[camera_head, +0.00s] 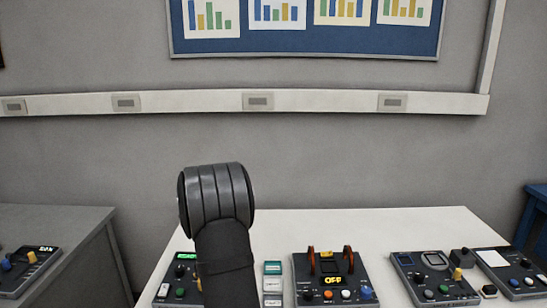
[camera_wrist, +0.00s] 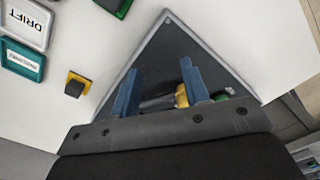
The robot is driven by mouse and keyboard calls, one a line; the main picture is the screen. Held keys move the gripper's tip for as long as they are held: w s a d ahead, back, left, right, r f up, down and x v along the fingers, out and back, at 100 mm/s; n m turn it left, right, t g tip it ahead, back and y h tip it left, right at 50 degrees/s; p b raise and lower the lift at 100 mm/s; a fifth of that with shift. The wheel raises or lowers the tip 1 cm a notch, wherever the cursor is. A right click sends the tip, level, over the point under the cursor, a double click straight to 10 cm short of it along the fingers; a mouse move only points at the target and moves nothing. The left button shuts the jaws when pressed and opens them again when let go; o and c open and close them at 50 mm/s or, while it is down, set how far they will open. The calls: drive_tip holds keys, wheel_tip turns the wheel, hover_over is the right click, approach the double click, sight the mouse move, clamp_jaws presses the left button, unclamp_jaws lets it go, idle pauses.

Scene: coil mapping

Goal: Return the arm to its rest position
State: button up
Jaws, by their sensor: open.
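My gripper (camera_wrist: 160,68) shows in the wrist view as two blue fingers standing apart. I see nothing clamped between their tips. Behind and below the fingers is a dark grey panel (camera_wrist: 168,42) with a pale edge, its corner pointing up in the picture. A yellow knob (camera_wrist: 181,96) and a grey part show between the fingers, near the right one; whether a finger touches them I cannot tell. In the head view my dark arm rises in front of the light table (camera_head: 275,228), and my gripper is hidden there.
A "DRIFT" tag (camera_wrist: 27,22), a teal-edged tag (camera_wrist: 22,60) and a yellow-based black switch (camera_wrist: 76,84) lie left in the wrist view. The head view shows an "OFF" console (camera_head: 332,279), a console with knobs (camera_head: 433,279) and another at right (camera_head: 512,270).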

drive_tip(key=d+n, duration=0.1)
drive_tip(key=n, duration=0.1)
drive_tip(key=w+d+n, duration=0.1)
drive_tip(key=n, duration=0.1)
drive_tip(key=shift+d, duration=0.4)
drive_tip(key=shift+r, duration=1.1)
